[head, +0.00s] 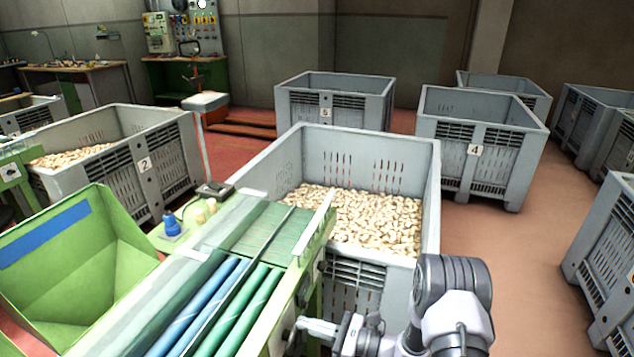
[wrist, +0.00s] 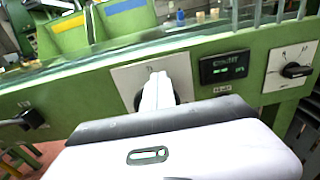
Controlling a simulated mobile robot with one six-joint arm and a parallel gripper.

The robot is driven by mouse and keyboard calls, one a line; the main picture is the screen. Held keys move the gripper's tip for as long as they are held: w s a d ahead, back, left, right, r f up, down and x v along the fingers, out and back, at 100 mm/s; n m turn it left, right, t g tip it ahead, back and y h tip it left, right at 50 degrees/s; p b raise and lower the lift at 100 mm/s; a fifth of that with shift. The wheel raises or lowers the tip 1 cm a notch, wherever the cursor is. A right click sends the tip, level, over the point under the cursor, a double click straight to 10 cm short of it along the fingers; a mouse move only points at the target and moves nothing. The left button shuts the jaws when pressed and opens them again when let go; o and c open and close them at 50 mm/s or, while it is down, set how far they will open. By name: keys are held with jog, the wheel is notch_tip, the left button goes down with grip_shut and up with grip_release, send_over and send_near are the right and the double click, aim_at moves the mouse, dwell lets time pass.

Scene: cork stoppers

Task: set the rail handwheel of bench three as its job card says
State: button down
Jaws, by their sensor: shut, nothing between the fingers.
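My gripper (head: 302,324) is shut and empty at the front side of the green bench (head: 318,240). In the wrist view the gripper (wrist: 158,84) points at a pale dial plate (wrist: 125,78) on the green panel. A dark round knob or wheel (wrist: 138,100) on that plate is mostly hidden behind the fingers; I cannot tell whether they touch it. Another black knob (wrist: 32,118) sticks out at the left. I cannot tell which one is the rail handwheel. No job card or bench number is readable.
A counter display (wrist: 224,67) and a rotary switch (wrist: 296,70) sit right of the dial. A grey crate of corks (head: 432,190) stands close behind my arm. Blue and green rollers (head: 255,300) lie on the bench top. Floor (head: 505,250) is clear at the right.

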jog(key=shift+w+d+f, duration=0.1)
jog(key=shift+w, duration=0.1)
dwell(0.5)
jog(key=v, duration=0.6)
jog(key=shift+w+r+b, duration=0.2)
jog(key=shift+r+b, duration=0.1)
jog(key=shift+r, duration=0.1)
jog(key=shift+d, duration=0.1)
